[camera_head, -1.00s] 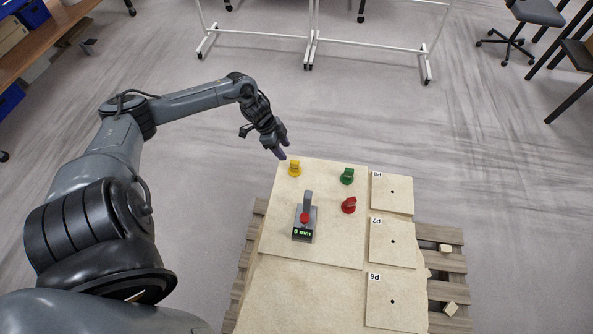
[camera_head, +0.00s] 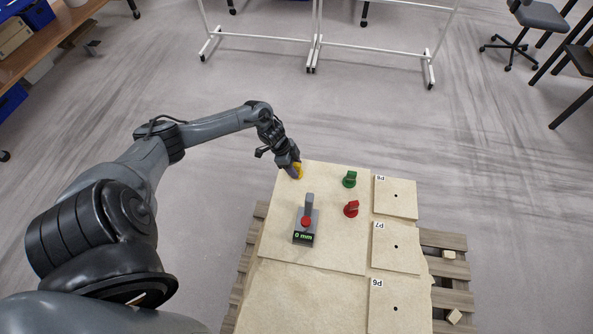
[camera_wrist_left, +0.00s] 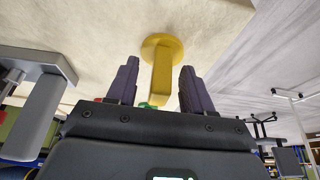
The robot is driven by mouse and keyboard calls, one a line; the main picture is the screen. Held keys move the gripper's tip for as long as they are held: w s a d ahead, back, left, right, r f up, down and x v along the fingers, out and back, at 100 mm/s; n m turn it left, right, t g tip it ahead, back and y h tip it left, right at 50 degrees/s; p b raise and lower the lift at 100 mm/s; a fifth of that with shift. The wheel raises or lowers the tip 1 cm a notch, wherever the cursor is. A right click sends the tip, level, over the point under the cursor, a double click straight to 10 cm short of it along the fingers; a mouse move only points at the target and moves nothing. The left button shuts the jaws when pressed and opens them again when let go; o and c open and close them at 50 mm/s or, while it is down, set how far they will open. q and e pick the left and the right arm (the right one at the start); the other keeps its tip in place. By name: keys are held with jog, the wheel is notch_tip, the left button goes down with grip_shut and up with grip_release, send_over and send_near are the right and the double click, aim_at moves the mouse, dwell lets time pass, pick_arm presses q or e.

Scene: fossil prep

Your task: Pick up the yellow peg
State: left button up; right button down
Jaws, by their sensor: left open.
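The yellow peg (camera_head: 299,168) stands near the far left corner of the pale board and is partly hidden by my left gripper (camera_head: 291,165) in the head view. In the left wrist view the yellow peg (camera_wrist_left: 162,68) has a round base and a flat upright grip. The grip lies between the two fingers of my left gripper (camera_wrist_left: 160,84), which is open, with a gap visible on both sides. My right gripper is not in view.
A green peg (camera_head: 349,179) and a red peg (camera_head: 351,209) stand to the right on the board (camera_head: 275,240). A grey gauge (camera_head: 305,228) reading 0 mm stands nearer. Hole plates such as P7 (camera_head: 390,258) line the right side, above a wooden pallet (camera_head: 447,240).

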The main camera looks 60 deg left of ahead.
pick_arm(q)
grip_shut()
dwell(0.3)
